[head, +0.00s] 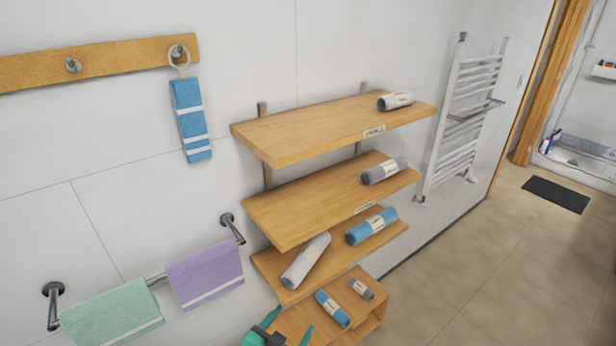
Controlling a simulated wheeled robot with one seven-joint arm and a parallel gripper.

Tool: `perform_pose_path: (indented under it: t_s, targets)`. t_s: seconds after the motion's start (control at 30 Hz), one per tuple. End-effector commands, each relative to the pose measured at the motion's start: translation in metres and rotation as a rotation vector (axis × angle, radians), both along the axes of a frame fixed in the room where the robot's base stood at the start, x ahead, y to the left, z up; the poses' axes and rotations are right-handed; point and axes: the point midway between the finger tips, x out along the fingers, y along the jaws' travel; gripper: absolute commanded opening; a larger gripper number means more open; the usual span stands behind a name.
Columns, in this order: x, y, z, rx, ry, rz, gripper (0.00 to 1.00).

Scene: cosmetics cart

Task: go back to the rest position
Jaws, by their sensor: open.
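My gripper (288,328) shows only in part at the bottom edge of the head view, as green and dark pieces. Its two fingers are apart, with nothing seen between them. It is in front of the lowest wooden shelf box (362,333). The rest of the gripper and my arm are cut off by the frame.
Wall shelves (290,140) hold rolled towels, including a blue roll (371,226) and a long grey roll (306,260). A towel bar with a green towel (112,318) and purple towel (205,275) juts out at left.

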Motion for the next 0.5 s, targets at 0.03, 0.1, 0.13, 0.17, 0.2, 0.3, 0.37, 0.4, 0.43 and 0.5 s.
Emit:
perform_pose_path:
  t_s: [0.03, 0.1, 0.13, 0.17, 0.2, 0.3, 0.37, 0.4, 0.43, 0.5]
  targets:
    - [-0.004, -0.001, -0.005, -0.009, 0.006, 0.013, 0.66]
    - [-0.008, -0.002, -0.011, -0.019, 0.008, 0.033, 0.66]
    - [-0.01, -0.002, -0.014, -0.024, 0.009, 0.043, 0.66]
    - [-0.013, -0.003, -0.017, -0.029, 0.011, 0.054, 0.66]
    - [-0.016, -0.004, -0.02, -0.035, 0.013, 0.066, 0.66]
    - [-0.025, -0.006, -0.031, -0.054, 0.017, 0.102, 0.66]
    - [-0.032, -0.008, -0.038, -0.066, 0.02, 0.127, 0.66]
    - [-0.038, -0.008, -0.043, -0.074, 0.022, 0.145, 0.66]
    - [-0.043, -0.009, -0.048, -0.08, 0.025, 0.161, 0.66]
    - [-0.056, -0.012, -0.058, -0.098, 0.027, 0.199, 0.66]
